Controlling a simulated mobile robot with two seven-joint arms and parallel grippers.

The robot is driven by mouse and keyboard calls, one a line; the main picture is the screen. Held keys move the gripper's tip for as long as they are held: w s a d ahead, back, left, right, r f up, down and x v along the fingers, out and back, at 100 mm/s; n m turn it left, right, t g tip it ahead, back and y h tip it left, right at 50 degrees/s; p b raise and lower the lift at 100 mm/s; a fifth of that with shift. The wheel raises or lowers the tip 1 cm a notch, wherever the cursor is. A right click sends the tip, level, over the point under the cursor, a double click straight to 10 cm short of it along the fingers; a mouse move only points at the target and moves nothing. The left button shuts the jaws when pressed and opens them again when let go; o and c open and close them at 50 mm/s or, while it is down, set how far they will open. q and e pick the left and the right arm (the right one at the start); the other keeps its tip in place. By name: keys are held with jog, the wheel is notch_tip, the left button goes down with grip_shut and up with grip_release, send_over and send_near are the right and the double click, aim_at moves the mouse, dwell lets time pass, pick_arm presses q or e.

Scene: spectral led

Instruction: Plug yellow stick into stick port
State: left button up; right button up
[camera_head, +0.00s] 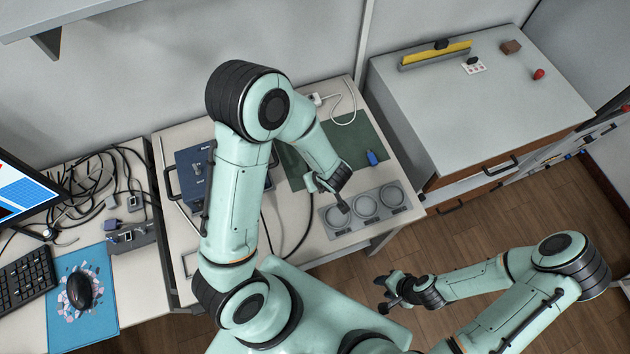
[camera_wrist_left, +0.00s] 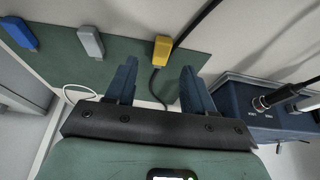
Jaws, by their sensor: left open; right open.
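The yellow stick (camera_wrist_left: 162,48) lies on the dark green mat (camera_wrist_left: 140,55) in the left wrist view, ahead of and between the fingers of my left gripper (camera_wrist_left: 157,78). That gripper is open and holds nothing. In the head view my left gripper (camera_head: 328,194) hangs over the front part of the middle table, and my left arm hides the yellow stick. My right gripper (camera_head: 388,292) is open and empty, away from the table over the floor side. I cannot make out a stick port for certain.
A grey stick (camera_wrist_left: 90,42) and a blue stick (camera_wrist_left: 18,33) lie left of the yellow one. A dark blue box (camera_head: 192,175) with cables stands left on the table. A grey tray with round wells (camera_head: 338,219) is at the front edge. A black cable runs past the yellow stick.

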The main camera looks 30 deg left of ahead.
pick_arm(q)
jog(key=x, duration=0.2)
jog(key=b+x, duration=0.1)
jog(key=x, duration=0.1)
jog(key=shift+s+d+f, duration=0.1)
jog(key=shift+s, duration=0.2)
pick_arm(e)
jog(key=shift+s+f, duration=1)
jog(key=shift+s, duration=0.05)
pick_arm(q)
jog(key=shift+w, duration=0.2)
jog(key=shift+c, duration=1)
grip_shut()
pick_arm(e)
jog(key=shift+w, duration=0.1)
